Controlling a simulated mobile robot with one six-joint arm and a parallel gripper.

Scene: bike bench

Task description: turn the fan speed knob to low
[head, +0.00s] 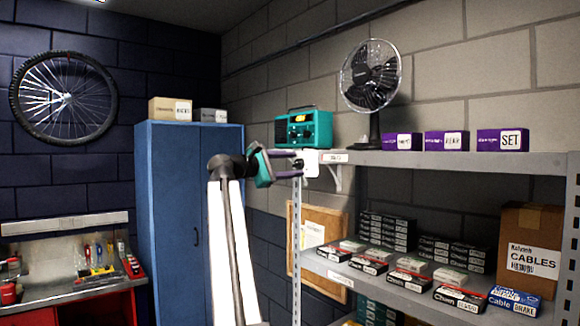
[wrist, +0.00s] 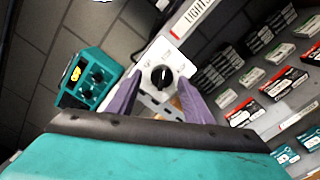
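The black knob (wrist: 161,77) sits on a white control plate (wrist: 178,63) in the wrist view, with a light pointer line running up from its centre. The plate (head: 311,163) hangs at the left end of the upper shelf's front edge in the head view. My gripper (head: 300,160) is in front of it. In the wrist view its two purple fingers are open, one on each side of the knob, with a gap between them; I cannot tell whether they touch the plate. The fan (head: 371,77) stands on the upper shelf above.
A teal radio (head: 304,129) with its own dark knobs stands on the shelf's left end, close to my gripper. Purple boxes (head: 447,142) line the upper shelf (head: 450,160). Boxed parts fill the lower shelf. A blue cabinet (head: 180,200) stands left of my arm.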

